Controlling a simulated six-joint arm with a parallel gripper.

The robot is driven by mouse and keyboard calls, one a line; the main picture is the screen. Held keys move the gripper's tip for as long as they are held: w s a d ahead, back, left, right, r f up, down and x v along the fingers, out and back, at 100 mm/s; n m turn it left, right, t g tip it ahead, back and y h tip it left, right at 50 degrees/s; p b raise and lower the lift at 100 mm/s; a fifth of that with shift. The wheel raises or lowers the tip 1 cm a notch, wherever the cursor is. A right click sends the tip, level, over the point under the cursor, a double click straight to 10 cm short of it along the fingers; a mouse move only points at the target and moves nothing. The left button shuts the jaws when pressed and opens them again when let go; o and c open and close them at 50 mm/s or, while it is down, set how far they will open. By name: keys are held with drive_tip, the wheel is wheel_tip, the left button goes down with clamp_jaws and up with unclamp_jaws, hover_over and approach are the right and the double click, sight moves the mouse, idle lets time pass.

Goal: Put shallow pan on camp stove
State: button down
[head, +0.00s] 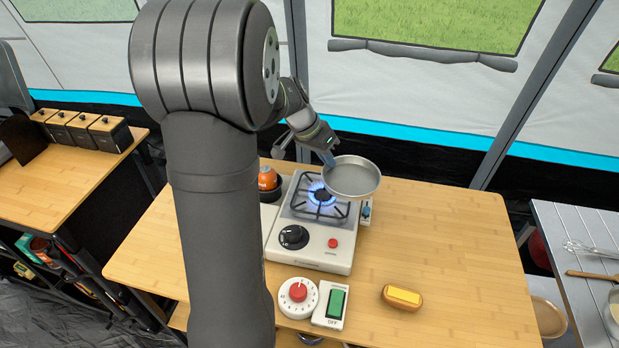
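The shallow pan (352,179) is a round grey metal pan. It appears over the back right part of the camp stove's burner area, and its near rim seems to be in the air; I cannot tell how high. My gripper (325,157) is at the pan's upper left edge, where a blue handle part shows between the fingers. The fingers look closed on that handle, though they are small here. The camp stove (311,250) is white with a black grate, a lit blue flame, a black knob and a red button.
A white timer (298,297), a green switch box (333,305) and a yellow-topped sponge or brush (402,297) lie at the front. The wooden table (455,250) is clear on the right. My arm hides part of the left.

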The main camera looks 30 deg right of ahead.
drive_tip(key=w+a+f, duration=0.1)
drive_tip(key=w, duration=0.1)
drive_tip(key=w+f, duration=0.2)
drive_tip(key=w, duration=0.1)
drive_tip(key=w+a+f, duration=0.1)
drive_tip(key=w+f, duration=0.1)
drive_tip(key=shift+w+a, duration=0.35)
drive_tip(key=shift+f, duration=1.95)
drive_tip(key=shift+f, duration=0.1)
drive_tip(key=c, duration=1.7)
unclamp_jaws()
drive_tip(key=v, duration=1.2)
